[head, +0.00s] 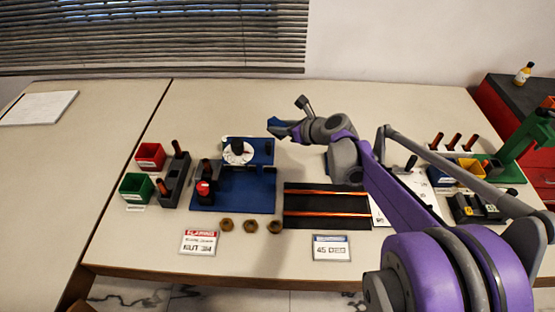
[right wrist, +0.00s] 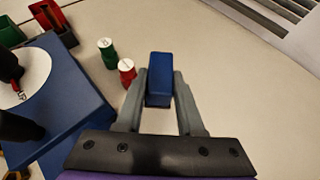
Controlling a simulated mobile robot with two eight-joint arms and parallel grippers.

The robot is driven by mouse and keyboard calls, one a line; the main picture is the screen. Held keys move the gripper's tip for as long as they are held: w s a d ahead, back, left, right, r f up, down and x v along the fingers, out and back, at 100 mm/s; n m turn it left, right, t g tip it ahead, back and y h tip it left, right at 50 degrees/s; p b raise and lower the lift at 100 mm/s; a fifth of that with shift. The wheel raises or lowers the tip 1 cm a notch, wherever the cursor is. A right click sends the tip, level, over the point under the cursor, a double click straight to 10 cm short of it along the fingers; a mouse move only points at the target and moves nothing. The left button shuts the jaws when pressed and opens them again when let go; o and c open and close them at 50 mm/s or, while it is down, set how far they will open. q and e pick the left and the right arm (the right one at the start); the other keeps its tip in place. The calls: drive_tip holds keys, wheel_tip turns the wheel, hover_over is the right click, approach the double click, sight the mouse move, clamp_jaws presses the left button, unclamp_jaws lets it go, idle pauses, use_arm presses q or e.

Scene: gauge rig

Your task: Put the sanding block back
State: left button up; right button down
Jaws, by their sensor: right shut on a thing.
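My right gripper (head: 281,128) reaches in over the back of the table, pointing left. Its fingers are shut on a blue block (right wrist: 159,78), which I take to be the sanding block. In the right wrist view the block sits between the two grey fingertips (right wrist: 159,95) and sticks out past them. In the head view its blue end (head: 273,122) shows at the gripper's tip, beyond the blue gauge rig (head: 235,196). The block appears to be above the table, but its height is hard to tell. My left gripper is not in view.
Green (right wrist: 107,52) and red (right wrist: 127,72) capped cylinders stand close left of the block. The rig carries a white dial (head: 238,153). Red (head: 150,156) and green (head: 136,187) bins stand left. A black striped mat (head: 327,205) lies right. The table's back is mostly clear.

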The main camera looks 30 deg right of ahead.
sight(281, 158)
wheel_tip(281, 158, down, 10)
drive_tip(key=shift+r+b, duration=0.1)
drive_tip(key=shift+b, duration=1)
drive_tip(key=c, duration=0.5)
unclamp_jaws()
drive_tip(key=shift+r, duration=0.1)
drive_tip(key=p+v, duration=0.2)
drive_tip(key=v, duration=1)
drive_tip(key=shift+s, duration=0.1)
